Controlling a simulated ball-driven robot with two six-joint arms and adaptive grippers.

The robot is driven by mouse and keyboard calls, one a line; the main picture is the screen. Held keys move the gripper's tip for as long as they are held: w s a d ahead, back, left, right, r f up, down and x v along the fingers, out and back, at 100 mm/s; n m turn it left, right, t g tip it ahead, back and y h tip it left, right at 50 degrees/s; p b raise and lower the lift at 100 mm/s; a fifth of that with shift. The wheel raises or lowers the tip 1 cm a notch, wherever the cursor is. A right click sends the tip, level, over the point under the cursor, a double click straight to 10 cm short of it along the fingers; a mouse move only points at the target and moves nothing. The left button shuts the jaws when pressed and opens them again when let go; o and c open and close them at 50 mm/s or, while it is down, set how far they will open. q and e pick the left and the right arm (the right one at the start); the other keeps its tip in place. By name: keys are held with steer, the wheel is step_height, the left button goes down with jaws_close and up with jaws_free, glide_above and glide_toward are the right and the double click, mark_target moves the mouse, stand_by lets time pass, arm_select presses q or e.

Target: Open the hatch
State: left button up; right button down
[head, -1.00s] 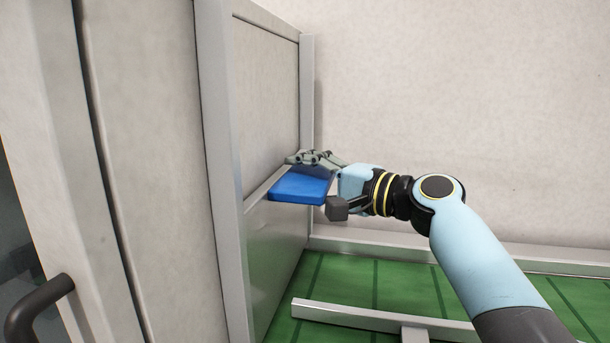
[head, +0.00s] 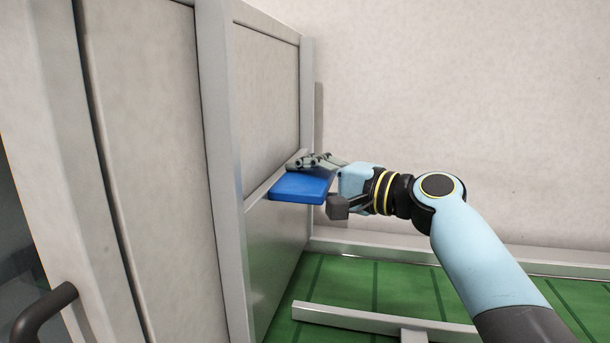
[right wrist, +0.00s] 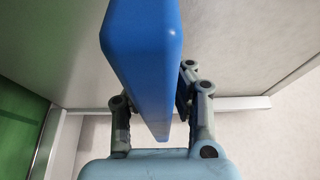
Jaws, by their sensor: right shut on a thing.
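A flat blue plate (head: 301,187) sticks out from the side of the grey-white panelled wall unit, level with the bar below its upper panel (head: 268,100). I take this plate to be the hatch's grip; the outline of the hatch is not clear. My right gripper (head: 326,184) is shut on the plate's right end, with grey fingers above and below it. In the right wrist view the blue plate (right wrist: 146,60) runs between the two fingers (right wrist: 157,110). The plate's attachment to the unit is partly hidden. My left gripper is out of view.
A dark handle (head: 45,308) is on a door-like frame at the lower left. A grey post (head: 307,100) stands beyond the plate. Green flooring (head: 375,285) with metal rails (head: 375,317) lies below. A plain wall (head: 460,90) is behind.

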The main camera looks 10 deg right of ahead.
step_height(320, 180, up, 16)
steer(key=p, duration=1.1)
steer(key=shift+f, duration=0.1)
steer(key=c, duration=1.3)
jaws_free()
steer(key=shift+o, duration=0.2)
steer(key=v, duration=1.2)
